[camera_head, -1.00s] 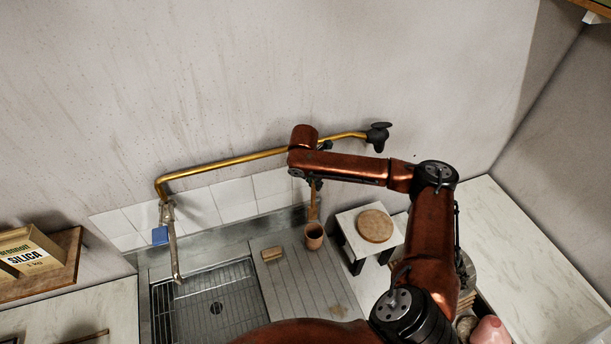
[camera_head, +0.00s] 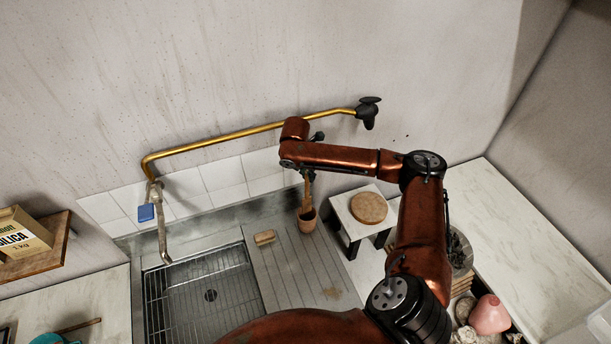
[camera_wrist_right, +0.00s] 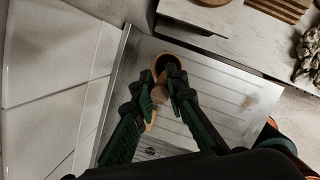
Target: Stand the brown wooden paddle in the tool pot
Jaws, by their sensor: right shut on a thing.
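The brown wooden paddle (camera_head: 307,195) hangs roughly upright below my right gripper (camera_head: 309,175). In the right wrist view, the gripper's fingers (camera_wrist_right: 161,88) are shut on the paddle (camera_wrist_right: 150,108), and they cover part of it. The tool pot (camera_head: 307,221) is a small terracotta cup standing upright on the ribbed drainboard. It also shows in the right wrist view (camera_wrist_right: 166,60), just past the fingertips. The paddle's lower end appears to be at or inside the pot's mouth; I cannot tell how deep. My left gripper is out of view.
A tan block (camera_head: 265,237) lies on the drainboard (camera_head: 290,265) left of the pot. A white stand with a round brown disc (camera_head: 369,208) is close on the right. The brass pipe (camera_head: 230,138) runs along the wall behind. The sink (camera_head: 200,290) is at the left.

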